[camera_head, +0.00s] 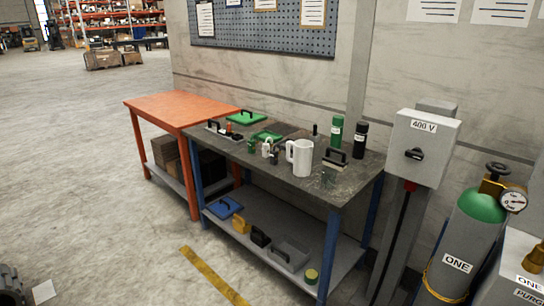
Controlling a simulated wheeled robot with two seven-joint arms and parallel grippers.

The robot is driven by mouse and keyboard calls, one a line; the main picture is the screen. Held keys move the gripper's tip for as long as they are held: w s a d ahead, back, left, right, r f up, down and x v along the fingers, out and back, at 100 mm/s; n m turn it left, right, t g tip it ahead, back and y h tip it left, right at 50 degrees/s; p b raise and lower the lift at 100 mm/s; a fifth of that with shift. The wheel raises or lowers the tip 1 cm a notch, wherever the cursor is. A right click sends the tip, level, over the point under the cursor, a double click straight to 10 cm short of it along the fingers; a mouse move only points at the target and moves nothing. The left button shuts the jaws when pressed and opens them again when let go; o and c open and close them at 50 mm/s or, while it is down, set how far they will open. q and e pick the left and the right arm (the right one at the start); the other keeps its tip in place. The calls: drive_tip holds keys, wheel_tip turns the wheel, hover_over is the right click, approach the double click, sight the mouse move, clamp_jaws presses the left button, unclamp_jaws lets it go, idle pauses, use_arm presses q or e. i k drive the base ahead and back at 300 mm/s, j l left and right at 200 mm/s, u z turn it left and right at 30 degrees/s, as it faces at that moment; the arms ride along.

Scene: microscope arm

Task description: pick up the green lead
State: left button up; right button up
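No long thin green lead can be made out. A second flat green piece (267,136) lies near the middle of the grey worktop (310,185). I cannot tell whether either is the lead. Neither of my grippers shows clearly, and none touches these things. A dark ridged shape (9,286) is cut off at the bottom left corner. I cannot tell whether it is part of my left arm.
A white mug (300,157), a green bottle (336,130) and a black bottle (360,140) stand on the worktop. An orange table (175,104) adjoins it. A 400 V box (423,134) and gas cylinder (465,245) stand right. The left floor is largely clear.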

sight(250, 143)
drive_tip(key=i+j, duration=0.2)
drive_tip(key=i, duration=0.3)
drive_tip(key=i+j, duration=0.25)
drive_tip(key=i, duration=0.3)
drive_tip(key=i+j, duration=0.2)
drive_tip(key=i, duration=0.3)
drive_tip(key=i+j+u, duration=0.1)
drive_tip(key=i+j, duration=0.15)
drive_tip(key=i, duration=0.25)
drive_tip(key=i+j, duration=0.15)
drive_tip(key=i, duration=0.4)
drive_tip(key=i+j, duration=0.2)
drive_tip(key=i, duration=0.3)
